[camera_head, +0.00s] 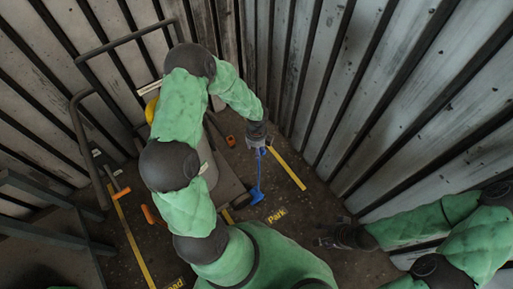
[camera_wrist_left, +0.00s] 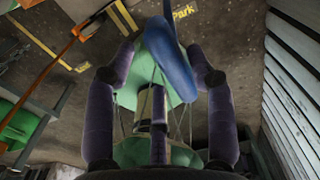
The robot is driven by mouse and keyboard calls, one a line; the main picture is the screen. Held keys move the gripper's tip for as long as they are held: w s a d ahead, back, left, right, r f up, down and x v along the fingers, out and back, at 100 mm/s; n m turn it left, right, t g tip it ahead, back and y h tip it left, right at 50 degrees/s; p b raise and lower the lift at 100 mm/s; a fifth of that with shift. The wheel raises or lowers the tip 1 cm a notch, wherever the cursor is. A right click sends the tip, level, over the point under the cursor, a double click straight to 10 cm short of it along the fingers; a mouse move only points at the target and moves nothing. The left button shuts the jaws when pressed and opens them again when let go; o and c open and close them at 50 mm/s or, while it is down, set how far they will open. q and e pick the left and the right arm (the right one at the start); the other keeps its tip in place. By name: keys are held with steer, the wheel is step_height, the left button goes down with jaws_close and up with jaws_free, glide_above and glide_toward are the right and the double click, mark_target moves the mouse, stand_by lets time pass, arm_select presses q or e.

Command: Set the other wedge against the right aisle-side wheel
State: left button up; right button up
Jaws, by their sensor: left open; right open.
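A blue piece with a thin stem and a wider lower end (camera_head: 256,193), which looks like a wedge on a handle, is near the floor in the middle of the head view. My left gripper (camera_head: 258,141) is at the top of its stem. In the left wrist view the blue piece (camera_wrist_left: 174,55) shows between the spread, open fingers of my left gripper (camera_wrist_left: 168,75). I cannot tell whether they touch it. My right gripper (camera_head: 325,235) is open and empty at the lower right, above the floor. I cannot make out the right aisle-side wheel; my left arm covers much of that area.
Yellow "Park" lettering (camera_head: 277,215) and a yellow strip (camera_head: 287,169) mark the floor. Orange parts (camera_head: 148,215) lie left of my arm. A dark tubular rail (camera_head: 88,150) stands at the left. Ribbed metal walls (camera_head: 400,90) close in behind and right. Floor between my grippers is clear.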

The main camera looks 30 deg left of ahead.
arm_select(q)
step_height(320, 180, up, 12)
stand_by(0.5)
steer(key=s+d+f+n+h+p, duration=0.1)
steer(key=s+d+f+n+h, duration=0.1)
steer(key=s+d+f+n, duration=0.5)
steer(key=s+d+f+n+h+p, duration=0.2)
steer(key=s+d+f+n, duration=0.5)
steer(key=d+n, duration=0.5)
steer(key=n, duration=0.6)
steer(key=shift+d+f, duration=0.2)
steer(key=shift+f, duration=0.15)
arm_select(e)
step_height(320, 180, up, 3)
steer(key=shift+r, duration=0.1)
arm_select(q)
steer(key=c, duration=0.3)
arm_select(e)
steer(key=c, duration=0.3)
arm_select(q)
steer(key=shift+a, duration=0.15)
arm_select(e)
steer(key=shift+a, duration=0.1)
